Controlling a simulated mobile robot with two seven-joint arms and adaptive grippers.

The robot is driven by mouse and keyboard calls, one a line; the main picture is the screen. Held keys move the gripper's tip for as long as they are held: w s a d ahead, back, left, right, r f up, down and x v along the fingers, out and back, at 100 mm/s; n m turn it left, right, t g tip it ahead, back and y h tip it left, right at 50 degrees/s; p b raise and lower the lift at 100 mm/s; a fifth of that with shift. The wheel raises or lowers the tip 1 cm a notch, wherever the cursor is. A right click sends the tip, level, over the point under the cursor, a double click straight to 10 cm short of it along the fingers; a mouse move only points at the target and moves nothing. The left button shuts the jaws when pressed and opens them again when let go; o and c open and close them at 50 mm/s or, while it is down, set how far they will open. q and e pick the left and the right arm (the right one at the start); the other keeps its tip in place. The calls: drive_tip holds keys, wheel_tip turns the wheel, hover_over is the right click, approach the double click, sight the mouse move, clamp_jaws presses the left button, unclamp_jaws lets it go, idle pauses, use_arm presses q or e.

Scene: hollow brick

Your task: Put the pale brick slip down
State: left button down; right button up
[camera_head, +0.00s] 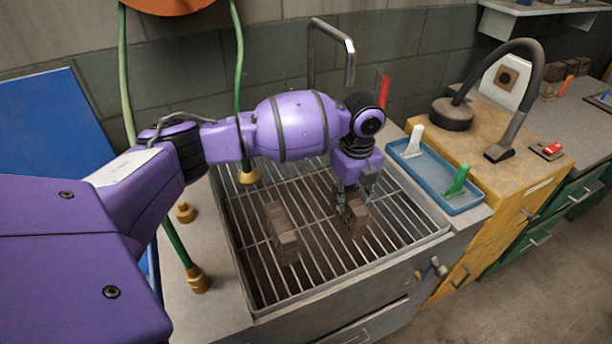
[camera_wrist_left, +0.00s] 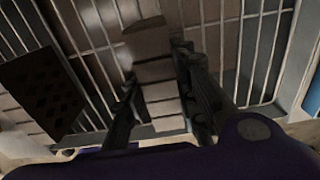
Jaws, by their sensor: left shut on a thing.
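The pale brick slip (camera_wrist_left: 155,80) is between the fingers of my left gripper (camera_wrist_left: 160,98) in the left wrist view. In the head view my left gripper (camera_head: 353,186) points down over the right part of the metal rack (camera_head: 330,262), shut on the slip (camera_head: 356,218). The slip hangs low there, partly hidden by the fingers; I cannot tell whether it touches the bars. A second, brown brick (camera_head: 283,235) stands on the rack to the left, apart from the gripper. A dark brick face with holes (camera_wrist_left: 42,88) shows at the left of the wrist view. My right gripper is not in view.
The rack covers a sink basin. A blue tray (camera_head: 470,203) with a white brush (camera_head: 414,140) and a green brush (camera_head: 457,181) lies to the right. A bent tap pipe (camera_head: 349,62) rises behind, and a black-hosed lamp (camera_head: 530,55) stands further right. Front rack bars are clear.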

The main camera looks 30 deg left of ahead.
use_arm(q)
drive_tip(key=c, duration=1.4)
unclamp_jaws()
wheel_tip(320, 180, up, 12)
drive_tip(key=shift+r, duration=0.2)
